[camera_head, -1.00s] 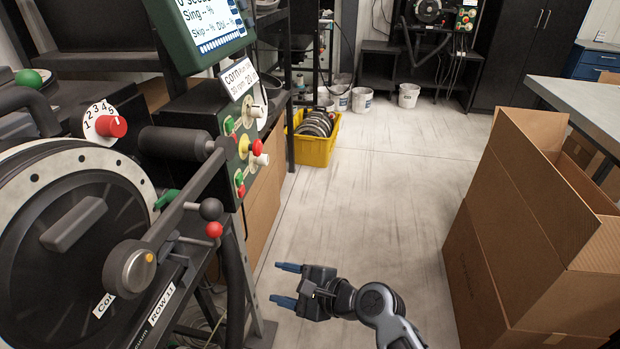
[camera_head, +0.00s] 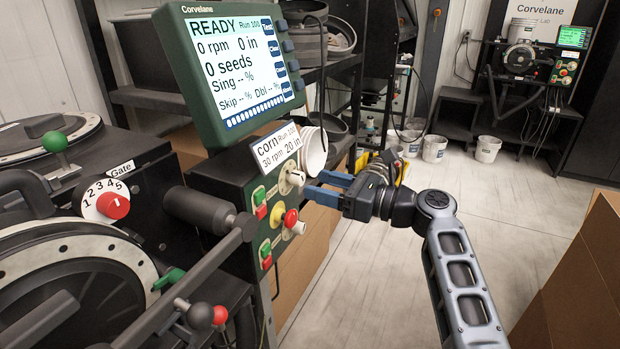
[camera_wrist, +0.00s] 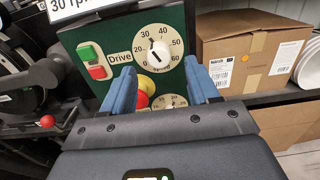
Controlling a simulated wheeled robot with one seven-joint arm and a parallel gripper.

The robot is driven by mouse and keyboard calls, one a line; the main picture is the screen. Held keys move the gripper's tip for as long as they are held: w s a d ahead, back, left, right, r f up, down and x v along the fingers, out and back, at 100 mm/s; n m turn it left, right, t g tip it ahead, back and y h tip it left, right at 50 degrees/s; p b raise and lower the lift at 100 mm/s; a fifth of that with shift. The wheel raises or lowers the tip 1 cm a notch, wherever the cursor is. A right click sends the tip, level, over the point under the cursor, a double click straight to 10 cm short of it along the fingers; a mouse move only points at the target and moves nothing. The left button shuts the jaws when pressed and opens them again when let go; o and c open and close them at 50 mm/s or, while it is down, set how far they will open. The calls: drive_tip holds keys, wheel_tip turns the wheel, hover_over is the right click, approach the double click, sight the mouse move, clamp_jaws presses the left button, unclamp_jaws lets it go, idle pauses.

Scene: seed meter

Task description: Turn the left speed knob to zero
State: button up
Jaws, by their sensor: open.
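The speed knob (camera_head: 294,179) is a white dial on the green control panel beneath the "corn" card. In the wrist view the knob (camera_wrist: 159,50) sits on a round scale marked 0 to 60, with a dark pointer line toward the upper left, roughly 20 to 30; the exact reading is unclear. My gripper (camera_head: 322,187) is open in front of the panel, just right of the knob in the head view. In the wrist view its blue fingers (camera_wrist: 160,75) are spread left and right below the knob, apart from it and with nothing between them.
Green and red Drive buttons (camera_wrist: 92,62) sit left of the knob. The screen (camera_head: 236,64) reads READY, 0 rpm. A cardboard box (camera_wrist: 250,55) stands right of the panel.

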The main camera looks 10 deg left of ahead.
sight(303, 181)
drive_tip(key=shift+x, duration=2.3)
drive_tip(key=shift+s, duration=0.1)
drive_tip(key=c, duration=1)
